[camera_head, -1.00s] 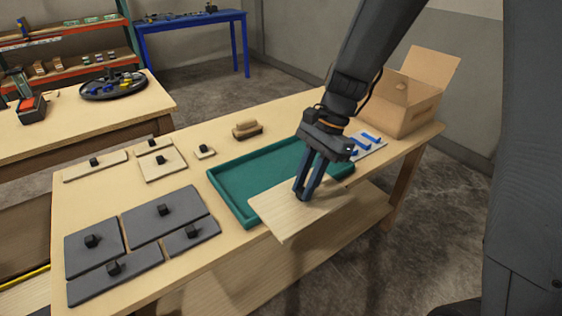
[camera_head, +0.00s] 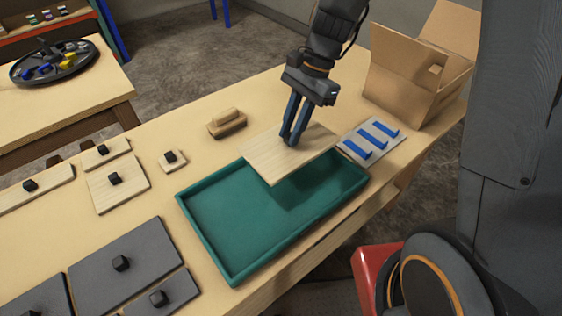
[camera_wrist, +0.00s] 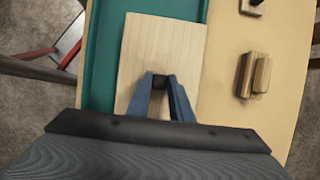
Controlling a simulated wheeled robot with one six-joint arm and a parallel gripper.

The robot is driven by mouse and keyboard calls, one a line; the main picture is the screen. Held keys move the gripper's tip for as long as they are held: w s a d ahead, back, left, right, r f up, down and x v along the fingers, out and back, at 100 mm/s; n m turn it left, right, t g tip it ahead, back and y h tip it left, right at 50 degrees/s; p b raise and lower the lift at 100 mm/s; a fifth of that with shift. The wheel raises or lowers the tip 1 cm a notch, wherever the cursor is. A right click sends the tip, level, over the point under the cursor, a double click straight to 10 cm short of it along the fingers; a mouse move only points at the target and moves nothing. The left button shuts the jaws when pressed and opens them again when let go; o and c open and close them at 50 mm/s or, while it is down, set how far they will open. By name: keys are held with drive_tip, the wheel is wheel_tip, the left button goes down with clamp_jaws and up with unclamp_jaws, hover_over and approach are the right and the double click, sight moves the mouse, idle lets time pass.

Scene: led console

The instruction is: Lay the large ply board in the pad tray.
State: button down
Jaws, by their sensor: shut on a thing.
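The large ply board (camera_head: 268,158) is a pale wooden rectangle held flat by my gripper (camera_head: 291,139). My gripper is shut on the board's dark knob, which shows between the blue fingers in the wrist view (camera_wrist: 160,84). The green pad tray (camera_head: 232,216) lies on the table. The board hangs above the tray's back right part and casts a shadow into it. The board reaches past the tray's back rim. The visible tray floor is bare; the part under the board is hidden.
A wooden brush (camera_head: 227,124) lies behind the tray. A white plate with blue strips (camera_head: 371,141) is close by the tray's right end. An open cardboard box (camera_head: 415,80) stands at the back right. Grey boards (camera_head: 125,270) and smaller ply pieces (camera_head: 118,186) with knobs lie to the left.

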sight(291, 153)
drive_tip(key=shift+f+p, duration=0.55)
drive_tip(key=shift+f, duration=3.55)
drive_tip(key=shift+s+f, duration=0.1)
drive_tip(key=shift+f, duration=0.05)
drive_tip(key=c, duration=1.6)
unclamp_jaws()
drive_tip(key=b+v, duration=0.2)
drive_tip(key=v, duration=1)
drive_tip(key=shift+s+d, duration=0.15)
drive_tip(key=shift+s, duration=0.1)
drive_tip(key=s+d+n+t+h, duration=0.1)
drive_tip(key=s+d+n, duration=0.2)
drive_tip(key=s+d+n+t+h, duration=0.1)
drive_tip(key=s+d+n, duration=0.1)
drive_tip(key=s+n, duration=0.1)
drive_tip(key=s+d+f+n+t+h, duration=0.1)
drive_tip(key=s+d+n, duration=0.2)
drive_tip(key=n, duration=0.2)
drive_tip(key=shift+s+d+t+h, duration=0.3)
drive_tip(key=shift+s+h, duration=0.1)
